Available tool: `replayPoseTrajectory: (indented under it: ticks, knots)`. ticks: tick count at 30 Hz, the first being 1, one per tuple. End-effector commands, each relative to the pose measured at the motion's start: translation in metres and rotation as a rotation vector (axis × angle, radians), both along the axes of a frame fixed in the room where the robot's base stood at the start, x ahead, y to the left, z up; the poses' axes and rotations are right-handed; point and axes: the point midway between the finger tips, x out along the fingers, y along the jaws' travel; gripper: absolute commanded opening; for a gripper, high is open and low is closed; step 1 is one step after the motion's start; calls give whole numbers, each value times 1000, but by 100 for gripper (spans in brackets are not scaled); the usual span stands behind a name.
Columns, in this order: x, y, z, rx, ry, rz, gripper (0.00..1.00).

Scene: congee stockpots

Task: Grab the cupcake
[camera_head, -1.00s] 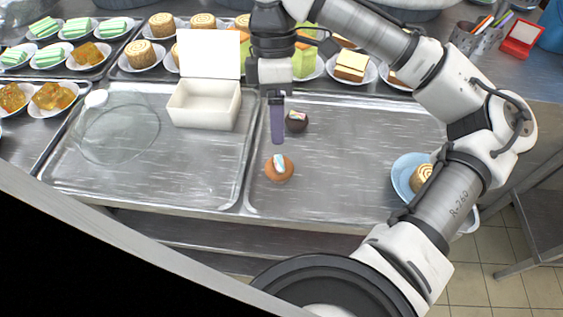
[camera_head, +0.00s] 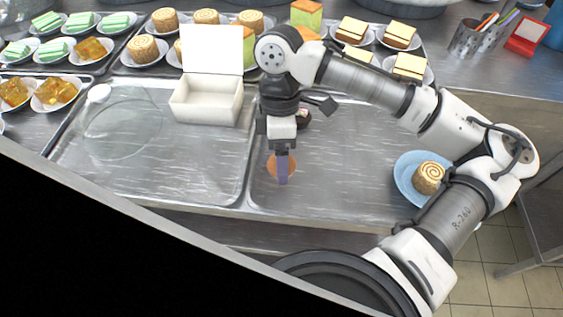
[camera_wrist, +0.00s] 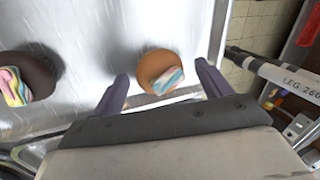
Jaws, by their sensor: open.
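An orange-brown cupcake with a striped pastel topping sits on the right metal tray (camera_head: 340,180). In the wrist view the cupcake (camera_wrist: 158,70) lies ahead of and between the two purple fingers of my gripper (camera_wrist: 168,84), which are spread apart with nothing in them. In the head view my gripper (camera_head: 283,178) hangs over the cupcake (camera_head: 271,166) and hides most of it. A second, dark brown cupcake (camera_head: 304,118) with a pastel topping stands farther back on the tray; it also shows at the left of the wrist view (camera_wrist: 32,82).
An open white box (camera_head: 207,104) and a clear round lid (camera_head: 122,128) are on the left tray. A blue plate (camera_head: 406,184) with a rolled cake (camera_head: 428,177) stands at the right. Several plated cakes line the back. The right tray's middle is bare.

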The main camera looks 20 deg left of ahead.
Motion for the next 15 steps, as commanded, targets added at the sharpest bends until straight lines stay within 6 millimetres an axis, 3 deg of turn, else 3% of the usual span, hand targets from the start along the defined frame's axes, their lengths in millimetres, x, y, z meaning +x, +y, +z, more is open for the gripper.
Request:
replayPoseTrajectory:
  ticks: [2,13,15]
  knots:
    - [0,0,0,0,0,0,77]
    - [0,0,0,0,0,0,29]
    - [0,0,1,0,0,0,29]
